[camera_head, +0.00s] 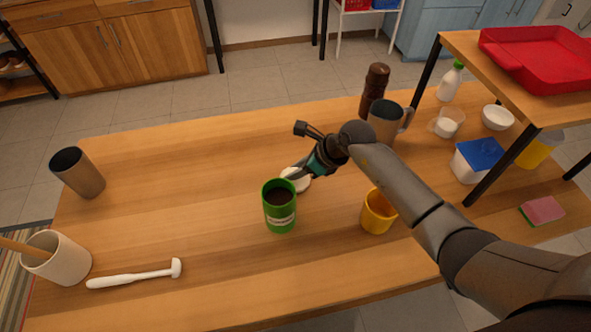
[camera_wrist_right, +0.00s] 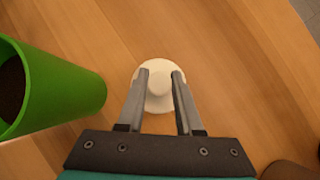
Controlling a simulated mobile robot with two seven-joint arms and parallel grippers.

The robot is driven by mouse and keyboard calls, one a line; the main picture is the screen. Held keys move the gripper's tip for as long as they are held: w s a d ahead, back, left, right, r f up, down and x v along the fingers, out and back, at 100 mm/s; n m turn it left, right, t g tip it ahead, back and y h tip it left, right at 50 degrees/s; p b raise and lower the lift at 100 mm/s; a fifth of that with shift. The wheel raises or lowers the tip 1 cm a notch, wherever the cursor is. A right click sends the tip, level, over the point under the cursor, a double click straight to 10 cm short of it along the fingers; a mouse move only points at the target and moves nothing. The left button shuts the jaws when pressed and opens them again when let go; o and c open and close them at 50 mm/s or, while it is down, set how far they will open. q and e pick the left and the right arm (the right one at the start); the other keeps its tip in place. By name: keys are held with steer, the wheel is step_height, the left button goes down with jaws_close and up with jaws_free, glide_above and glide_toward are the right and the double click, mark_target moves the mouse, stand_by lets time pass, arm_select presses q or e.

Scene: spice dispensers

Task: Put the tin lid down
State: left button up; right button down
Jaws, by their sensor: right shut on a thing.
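The tin lid (camera_head: 299,184) is a round cream-white disc with a knob, just behind the green tin (camera_head: 280,212). In the right wrist view the lid (camera_wrist_right: 158,102) lies flat between my fingers. My right gripper (camera_wrist_right: 160,80) is shut on the lid's knob, beside the green tin (camera_wrist_right: 75,88). The lid is at or very close to the table surface; I cannot tell if it touches. The tin stands upright and open, with dark contents showing. My left gripper is not in view.
A yellow cup (camera_head: 377,214) stands right of the tin, under my right forearm. A white spoon-like tool (camera_head: 130,276), a beige holder (camera_head: 62,262) and a brown cup (camera_head: 80,174) are at left. A grey mug (camera_head: 384,124) and brown grinder (camera_head: 374,88) stand behind. The left-centre table is clear.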

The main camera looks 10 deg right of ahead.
steer(key=shift+f+b, duration=0.4)
steer(key=shift+f, duration=0.05)
steer(key=c, duration=0.6)
jaws_free()
steer(key=shift+o, duration=0.2)
steer(key=shift+r, duration=0.15)
steer(key=shift+d+r+p, duration=0.1)
steer(key=shift+r+p, duration=0.5)
steer(key=p+v, duration=0.2)
steer(key=v, duration=0.9)
steer(key=shift+s+d, duration=0.2)
steer(key=shift+r, duration=0.15)
